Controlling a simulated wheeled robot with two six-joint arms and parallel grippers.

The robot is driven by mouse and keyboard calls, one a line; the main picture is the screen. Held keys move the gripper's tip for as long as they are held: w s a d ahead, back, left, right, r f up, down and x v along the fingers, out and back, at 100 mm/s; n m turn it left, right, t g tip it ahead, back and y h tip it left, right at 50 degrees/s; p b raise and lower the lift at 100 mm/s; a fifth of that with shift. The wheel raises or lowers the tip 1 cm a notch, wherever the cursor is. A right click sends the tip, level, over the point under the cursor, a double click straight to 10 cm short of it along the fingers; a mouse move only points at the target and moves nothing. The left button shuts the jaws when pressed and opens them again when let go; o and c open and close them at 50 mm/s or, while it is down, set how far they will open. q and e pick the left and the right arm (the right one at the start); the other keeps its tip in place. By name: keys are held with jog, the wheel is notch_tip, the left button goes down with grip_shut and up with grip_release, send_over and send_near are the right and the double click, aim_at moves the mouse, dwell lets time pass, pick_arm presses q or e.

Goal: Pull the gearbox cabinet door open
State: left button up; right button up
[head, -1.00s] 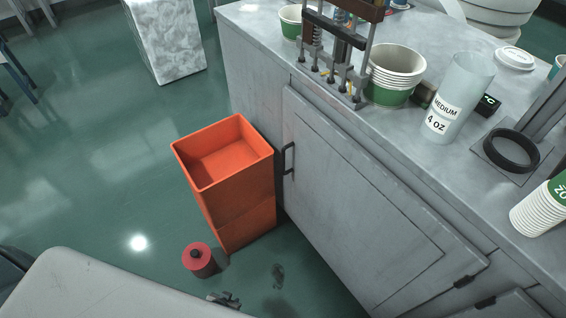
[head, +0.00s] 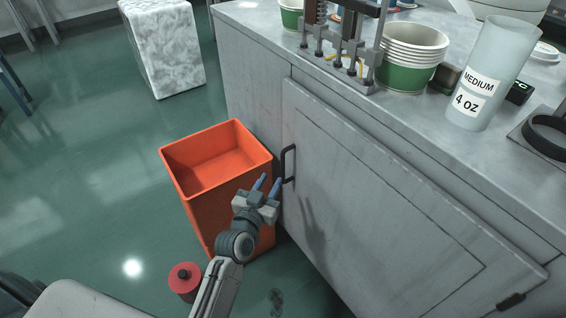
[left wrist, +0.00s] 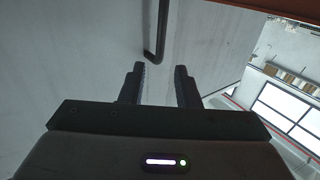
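The gearbox cabinet door (head: 375,200) is a grey panel on the front of the workbench, and it looks shut. Its dark bar handle (head: 286,163) is upright near the door's left edge. My left gripper (head: 269,185) is open and empty, just to the left of and slightly below the handle in the head view. In the left wrist view the two fingers (left wrist: 160,80) are apart, and the lower end of the handle (left wrist: 160,40) lies just beyond and between the fingertips, apart from them. My right gripper is out of view.
An orange bin (head: 195,190) stands on the floor close beside the cabinet, under my left arm. A red canister (head: 185,279) stands in front of it. Green-and-white cups (head: 410,62) and a frosted MEDIUM 4 OZ cylinder (head: 490,75) stand on the benchtop (head: 300,65).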

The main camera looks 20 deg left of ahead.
aim_at(282, 160)
pick_arm(q)
jog(key=w, duration=0.7)
jog(key=w+p, duration=0.1)
jog(key=w, duration=0.2)
jog(key=shift+w+d, duration=0.2)
jog(key=shift+d, duration=0.15)
jog(key=shift+c, duration=0.2)
grip_shut()
